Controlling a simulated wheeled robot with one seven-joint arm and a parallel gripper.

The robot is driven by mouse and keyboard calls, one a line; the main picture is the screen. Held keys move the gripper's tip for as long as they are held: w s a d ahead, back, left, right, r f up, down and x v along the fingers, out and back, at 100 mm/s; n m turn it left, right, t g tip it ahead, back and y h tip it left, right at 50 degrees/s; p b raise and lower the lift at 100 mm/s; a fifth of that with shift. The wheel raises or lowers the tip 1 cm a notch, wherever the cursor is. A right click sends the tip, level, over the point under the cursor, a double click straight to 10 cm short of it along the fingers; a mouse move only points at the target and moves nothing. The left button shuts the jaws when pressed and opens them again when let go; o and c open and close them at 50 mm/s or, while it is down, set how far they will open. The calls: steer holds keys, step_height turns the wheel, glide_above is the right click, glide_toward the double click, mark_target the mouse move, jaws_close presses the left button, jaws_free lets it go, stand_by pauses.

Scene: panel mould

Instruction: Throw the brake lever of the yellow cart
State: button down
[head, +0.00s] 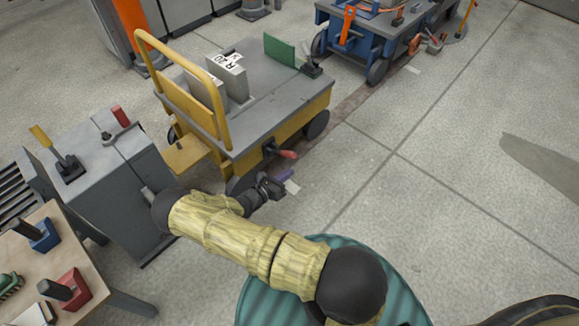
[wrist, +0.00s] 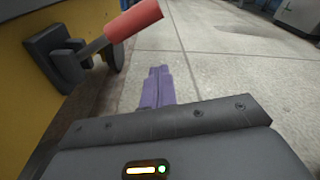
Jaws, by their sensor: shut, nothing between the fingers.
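The yellow cart (head: 238,158) stands at the upper middle of the head view, with a grey deck and a yellow push rail. Its brake lever (head: 287,154) has a red grip and a dark bracket, and sticks out from the cart's near side. In the wrist view the red grip (wrist: 133,21) is at the top, left of centre, and its dark bracket is on the yellow side panel. My gripper (head: 288,176) has purple fingers, which also show in the wrist view (wrist: 157,86). They are shut and empty, just below the lever in the picture, with no contact visible.
A blue cart (head: 372,40) stands at the upper right of the head view. A grey cabinet (head: 120,185) with levers is at left, beside a table (head: 75,240) with red and blue blocks. Bare concrete floor (head: 430,130) is clear to the right.

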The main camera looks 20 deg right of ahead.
steer(key=f+p+v, duration=0.1)
steer(key=v, duration=0.5)
steer(key=shift+a+r+p, duration=0.3)
steer(key=shift+a+r, duration=0.15)
steer(key=shift+r, duration=0.05)
steer(key=shift+s, duration=0.1)
steer(key=s+r+m+g+y+p, duration=0.15)
steer(key=s+r+m+y, duration=0.35)
steer(key=r+m, duration=0.6)
steer(key=s+a+r+m+g+y+p, duration=0.15)
steer(key=s+r+m+y, duration=0.4)
steer(key=r, duration=1.05)
steer(key=s+r+m+y+p, duration=0.3)
steer(key=s+r+m+y, duration=0.15)
steer(key=r+m, duration=0.65)
step_height(320, 180, up, 40)
steer(key=n+p, duration=0.2)
steer(key=p, duration=3.5)
steer(key=shift+w+g, duration=0.25)
steer(key=shift+g, duration=0.05)
